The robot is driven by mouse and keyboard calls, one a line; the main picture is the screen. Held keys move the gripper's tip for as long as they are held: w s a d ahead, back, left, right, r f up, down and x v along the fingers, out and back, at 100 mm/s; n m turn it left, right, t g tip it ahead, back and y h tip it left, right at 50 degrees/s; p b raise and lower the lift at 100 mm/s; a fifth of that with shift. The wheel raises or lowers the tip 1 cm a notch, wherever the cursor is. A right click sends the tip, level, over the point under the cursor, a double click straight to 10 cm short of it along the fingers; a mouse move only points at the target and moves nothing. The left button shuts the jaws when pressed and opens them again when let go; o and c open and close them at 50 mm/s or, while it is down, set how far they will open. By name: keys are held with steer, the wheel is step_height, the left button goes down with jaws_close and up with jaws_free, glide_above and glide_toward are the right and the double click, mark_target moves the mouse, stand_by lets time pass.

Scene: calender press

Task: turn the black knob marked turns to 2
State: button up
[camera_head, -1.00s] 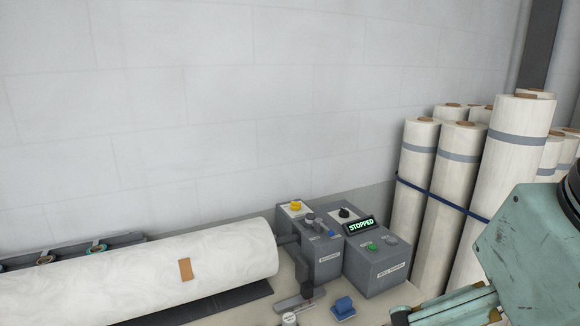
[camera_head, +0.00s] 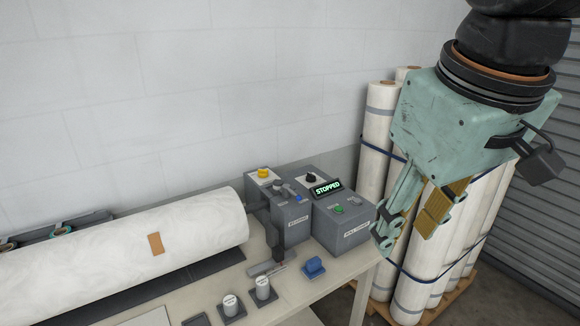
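The black knob (camera_head: 311,177) sits on a white plate on top of the right grey control box (camera_head: 330,221), behind a small display (camera_head: 327,187) that reads STOPPED. Its marking and setting are too small to read. The box front carries a label and its top has a green button (camera_head: 338,210) and a grey button (camera_head: 354,201). My gripper (camera_head: 410,238) hangs to the right of the box, pointing down. Its fingers look apart with nothing between them. It is not touching the knob.
A second grey box with a yellow knob (camera_head: 263,173) and levers stands to the left. A large white roll (camera_head: 110,252) lies on the table further left. Wrapped upright rolls (camera_head: 381,128) stand behind my gripper.

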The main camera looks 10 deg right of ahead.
steer(key=w+r+n+h+p, duration=0.1)
steer(key=w+n, duration=0.2)
steer(key=w, duration=0.8)
steer(key=w+r+n+g+p, duration=0.15)
steer(key=w+n, duration=0.25)
steer(key=w, duration=0.7)
steer(key=w+r+n+h+p, duration=0.1)
steer(key=w+n+p, duration=0.15)
steer(key=w, duration=0.85)
steer(key=w+a+f+n+p, duration=0.1)
steer(key=w+a+f+n, duration=0.15)
steer(key=w, duration=0.55)
steer(key=w+a+f+n, duration=0.1)
steer(key=w+f+n, duration=0.2)
steer(key=w, duration=0.4)
steer(key=n+h+p, duration=0.2)
steer(key=n, duration=0.3)
glide_toward(311, 174)
steer(key=w+v, duration=0.1)
steer(key=v, duration=0.4)
steer(key=shift+s+d+r, duration=0.1)
steer(key=shift+s, duration=0.4)
steer(key=shift+x, duration=6.9)
steer(key=shift+s, duration=0.1)
